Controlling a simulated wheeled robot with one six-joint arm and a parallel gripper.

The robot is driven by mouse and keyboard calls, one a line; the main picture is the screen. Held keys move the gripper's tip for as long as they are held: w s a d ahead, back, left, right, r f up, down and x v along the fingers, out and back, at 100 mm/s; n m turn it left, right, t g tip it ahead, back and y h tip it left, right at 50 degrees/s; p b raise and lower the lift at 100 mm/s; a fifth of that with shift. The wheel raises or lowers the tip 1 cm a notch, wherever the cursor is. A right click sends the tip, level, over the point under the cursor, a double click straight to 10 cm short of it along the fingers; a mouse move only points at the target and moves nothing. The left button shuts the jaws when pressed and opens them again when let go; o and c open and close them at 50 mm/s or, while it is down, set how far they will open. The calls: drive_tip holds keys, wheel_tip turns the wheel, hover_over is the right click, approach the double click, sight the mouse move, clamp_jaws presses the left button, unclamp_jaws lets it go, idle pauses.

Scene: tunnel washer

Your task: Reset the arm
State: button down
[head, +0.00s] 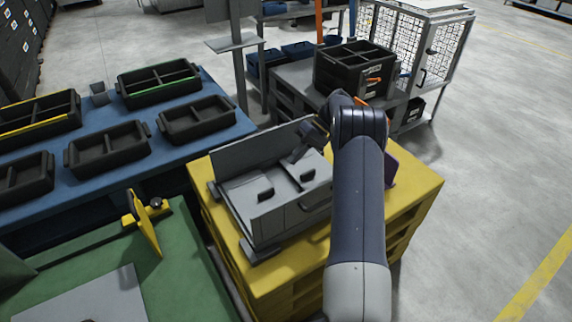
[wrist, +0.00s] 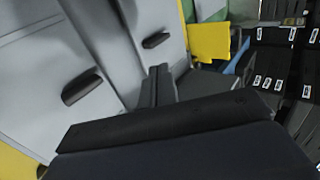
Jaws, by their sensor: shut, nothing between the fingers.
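My arm reaches out over the yellow pallet (head: 418,205) in the head view. My gripper (head: 306,152) is over the grey open box (head: 262,222), near its back wall, and is partly hidden by my arm. In the wrist view my gripper's fingers (wrist: 158,84) are together with nothing between them. The grey box surface with dark handles (wrist: 84,86) shows just beyond them. I cannot tell whether the fingers touch the box.
A blue table (head: 225,125) with several black bins (head: 107,147) stands at the left. A green surface with a yellow bracket (head: 146,222) is at the lower left. A black crate (head: 353,68) stands behind the pallet, near a mesh cage (head: 440,45). Floor at the right is clear.

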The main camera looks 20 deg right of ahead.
drive_tip(key=shift+w+d+r, duration=0.1)
drive_tip(key=shift+d+r, duration=0.1)
drive_tip(key=shift+d, duration=0.25)
drive_tip(key=shift+a, duration=0.1)
hover_over(265, 192)
drive_tip(key=d, duration=0.3)
drive_tip(key=f, duration=0.4)
drive_tip(key=shift+w, duration=0.35)
wheel_tip(265, 192, down, 2)
drive_tip(key=shift+d+f+b, duration=0.1)
drive_tip(key=shift+f+b, duration=0.1)
drive_tip(key=shift+b, duration=0.55)
drive_tip(key=shift+f, duration=0.55)
